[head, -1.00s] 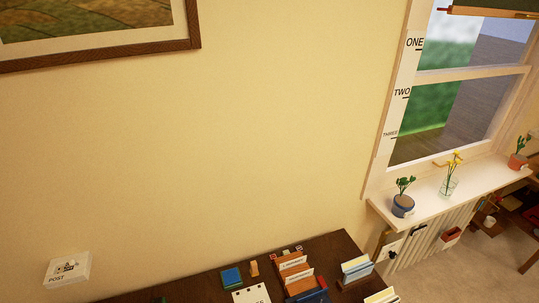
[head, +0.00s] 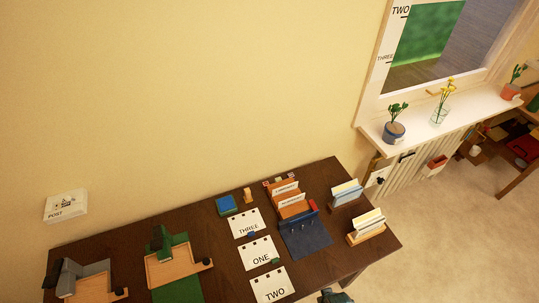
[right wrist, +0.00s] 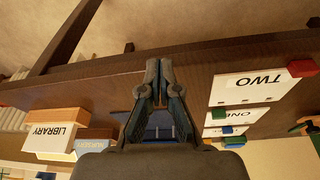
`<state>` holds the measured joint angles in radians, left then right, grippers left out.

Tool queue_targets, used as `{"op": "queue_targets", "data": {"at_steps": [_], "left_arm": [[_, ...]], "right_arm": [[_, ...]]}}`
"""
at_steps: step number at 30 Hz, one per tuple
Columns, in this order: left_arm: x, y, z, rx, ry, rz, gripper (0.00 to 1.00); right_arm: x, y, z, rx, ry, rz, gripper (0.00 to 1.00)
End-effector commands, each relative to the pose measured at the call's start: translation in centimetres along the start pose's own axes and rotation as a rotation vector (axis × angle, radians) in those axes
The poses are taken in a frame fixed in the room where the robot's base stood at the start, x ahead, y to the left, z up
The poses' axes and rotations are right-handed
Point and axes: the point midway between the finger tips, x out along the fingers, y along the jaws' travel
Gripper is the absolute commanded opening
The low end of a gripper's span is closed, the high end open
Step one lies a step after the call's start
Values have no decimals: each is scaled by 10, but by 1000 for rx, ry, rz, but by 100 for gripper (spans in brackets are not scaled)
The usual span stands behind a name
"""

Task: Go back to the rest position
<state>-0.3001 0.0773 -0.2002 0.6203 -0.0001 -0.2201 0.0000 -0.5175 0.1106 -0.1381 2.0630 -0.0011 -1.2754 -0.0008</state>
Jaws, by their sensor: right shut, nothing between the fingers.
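My right gripper (right wrist: 156,84) is shut and empty in the right wrist view, over the front part of the dark desk. A small dark part of my right arm shows at the bottom edge of the head view, by the desk's front edge. The dark wooden desk (head: 215,262) fills the lower part of the head view. My left gripper is not in view.
On the desk are cards ONE (head: 260,253), TWO (head: 271,285) and THREE (head: 247,223), a blue mat (head: 305,240), a wooden card holder (head: 290,197) and two file racks. The POST box (head: 66,206) is on the wall. Potted plants stand on the windowsill (head: 415,125).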

Motion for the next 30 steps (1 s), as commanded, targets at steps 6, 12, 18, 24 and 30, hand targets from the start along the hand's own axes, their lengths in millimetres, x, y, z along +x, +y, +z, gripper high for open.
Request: {"op": "queue_targets", "data": {"at_steps": [6,12,18,24,30], "left_arm": [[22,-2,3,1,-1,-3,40],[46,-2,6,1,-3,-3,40],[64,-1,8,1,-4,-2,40],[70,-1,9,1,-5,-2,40],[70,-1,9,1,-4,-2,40]], "right_arm": [[114,-5,50,-7,-50,-7,0],[231,-11,147,-19,-107,-14,0],[290,-14,246,-30,-151,-18,0],[303,-13,295,-36,-169,-20,0],[303,-13,301,-37,-171,-20,0]]}}
